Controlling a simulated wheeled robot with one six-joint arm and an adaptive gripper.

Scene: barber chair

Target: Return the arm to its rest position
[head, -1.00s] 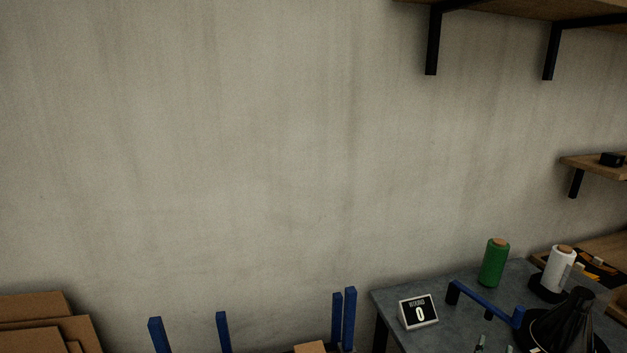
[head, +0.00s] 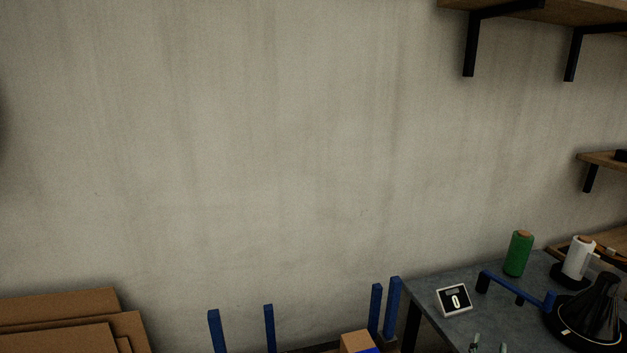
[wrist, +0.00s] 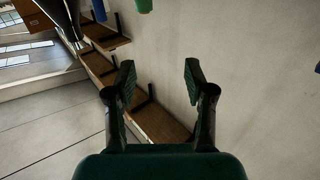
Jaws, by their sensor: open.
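My gripper (wrist: 158,78) shows in the wrist view with its two fingers spread wide apart and nothing between them. Its fingertips stand out against the pale wall. In the head view the gripper does not clearly show. A dark conical thing (head: 597,312) stands at the far right of the head view, and I cannot tell what it is.
A grey table (head: 425,294) at right holds a small display (head: 454,300), a green spool (head: 518,254), a white spool (head: 578,260) and a blue bar (head: 517,288). Flattened cardboard (head: 60,315) lies lower left. Blue posts (head: 376,310) stand at the bottom. A shelf (head: 560,8) hangs upper right.

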